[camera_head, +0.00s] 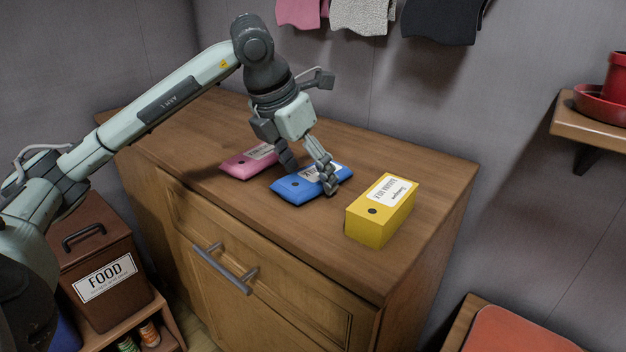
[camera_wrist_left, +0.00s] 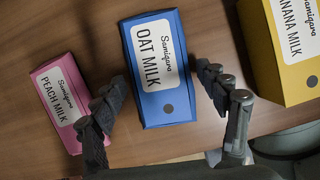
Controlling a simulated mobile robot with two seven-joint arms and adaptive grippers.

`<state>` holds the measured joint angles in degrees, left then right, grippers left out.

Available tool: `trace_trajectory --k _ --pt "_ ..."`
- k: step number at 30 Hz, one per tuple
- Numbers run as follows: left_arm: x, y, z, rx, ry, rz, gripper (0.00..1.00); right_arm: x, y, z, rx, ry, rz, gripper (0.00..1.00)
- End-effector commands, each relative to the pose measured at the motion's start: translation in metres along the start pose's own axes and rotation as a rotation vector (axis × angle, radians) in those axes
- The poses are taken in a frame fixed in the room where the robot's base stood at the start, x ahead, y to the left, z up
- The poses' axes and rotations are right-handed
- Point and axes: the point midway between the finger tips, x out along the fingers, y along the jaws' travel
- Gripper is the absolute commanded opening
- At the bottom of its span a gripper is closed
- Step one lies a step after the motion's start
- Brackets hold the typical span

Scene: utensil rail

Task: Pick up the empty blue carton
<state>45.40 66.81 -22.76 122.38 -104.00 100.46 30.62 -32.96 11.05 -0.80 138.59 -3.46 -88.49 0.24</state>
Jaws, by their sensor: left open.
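The blue carton (camera_head: 292,188) lies low and flat on the wooden cabinet top in the head view. Its label reads "OAT MILK" in the left wrist view (camera_wrist_left: 158,70). My left gripper (camera_head: 309,172) is open over the blue carton. In the wrist view its fingers stand to the left and right of the carton's near end, with a gap on the right side; whether the left finger touches cannot be told. In the head view one finger hides part of the blue carton's right end. My right gripper is in neither view.
A flat pink carton (camera_head: 247,162) lies left of the blue one, and a taller yellow carton (camera_head: 381,213) stands to its right near the edge of the cabinet top (camera_head: 300,238). Cloths (camera_head: 440,20) hang on the wall behind. A shelf (camera_head: 585,122) is at the right.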

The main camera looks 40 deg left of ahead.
Motion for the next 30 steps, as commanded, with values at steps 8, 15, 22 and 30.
trace_trajectory --k 8,15,22,30 --pt "0.0 0.0 0.0 0.0 0.0 0.0 0.43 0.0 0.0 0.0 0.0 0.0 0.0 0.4" --pt "0.0 0.0 0.0 0.0 0.0 0.0 0.35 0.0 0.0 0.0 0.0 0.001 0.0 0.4" --pt "-0.005 0.0 0.002 0.0 -0.001 -0.001 0.35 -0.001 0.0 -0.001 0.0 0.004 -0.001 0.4" --pt "-0.04 0.0 0.018 -0.001 -0.005 -0.001 0.35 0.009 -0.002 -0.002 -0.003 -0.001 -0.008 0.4"
